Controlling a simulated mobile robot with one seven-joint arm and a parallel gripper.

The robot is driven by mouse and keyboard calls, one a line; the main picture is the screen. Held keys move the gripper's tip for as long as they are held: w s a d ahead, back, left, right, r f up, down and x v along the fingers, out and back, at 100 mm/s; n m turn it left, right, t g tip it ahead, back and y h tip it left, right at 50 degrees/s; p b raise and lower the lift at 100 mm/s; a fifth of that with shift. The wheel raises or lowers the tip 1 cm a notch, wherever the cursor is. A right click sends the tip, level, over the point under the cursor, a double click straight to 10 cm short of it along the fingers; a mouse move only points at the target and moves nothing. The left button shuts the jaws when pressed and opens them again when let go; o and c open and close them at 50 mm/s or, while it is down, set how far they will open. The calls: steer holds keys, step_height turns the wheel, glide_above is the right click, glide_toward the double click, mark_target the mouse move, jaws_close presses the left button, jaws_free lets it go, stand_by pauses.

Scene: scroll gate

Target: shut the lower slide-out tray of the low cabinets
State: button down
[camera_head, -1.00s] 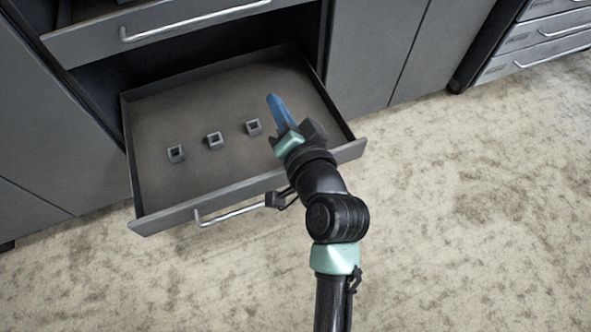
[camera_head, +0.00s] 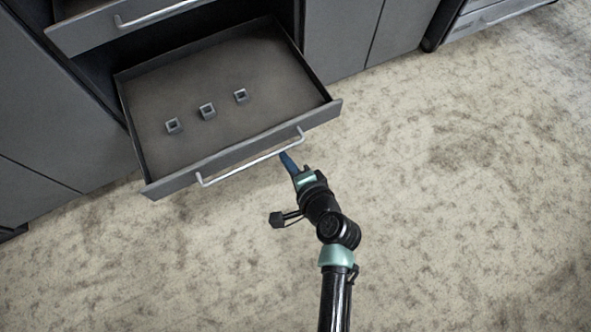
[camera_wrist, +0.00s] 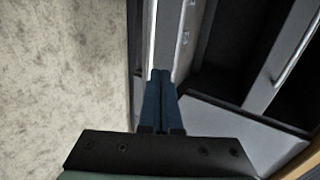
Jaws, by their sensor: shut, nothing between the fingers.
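The lower slide-out tray (camera_head: 225,90) is pulled well out from the low cabinet. Its grey front panel (camera_head: 172,187) carries a silver bar handle (camera_head: 246,166). My gripper (camera_head: 287,157) is shut and empty, its blue fingers just in front of the tray's front, close to the right part of the handle. I cannot tell whether they touch it. In the wrist view, the shut blue fingers (camera_wrist: 161,88) point at a grey panel with a bright strip, probably the tray front and its handle.
Several small grey square pieces (camera_head: 207,111) stand in the tray. An upper drawer (camera_head: 130,22) with a bar handle is also partly out above it. Cabinet doors (camera_head: 345,35) flank the opening. The mottled floor (camera_head: 460,200) in front is clear.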

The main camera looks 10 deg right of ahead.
mark_target(270, 136)
steer(key=w, duration=0.1)
steer(key=w+a+f+b, duration=0.1)
steer(key=w, duration=0.3)
steer(key=shift+w+a+f+b, duration=0.1)
steer(key=shift+a+f+b, duration=0.1)
steer(key=shift+a+b, duration=0.1)
steer(key=shift+w+r, duration=0.1)
steer(key=shift+w, duration=0.25)
steer(key=shift+w+a, duration=0.1)
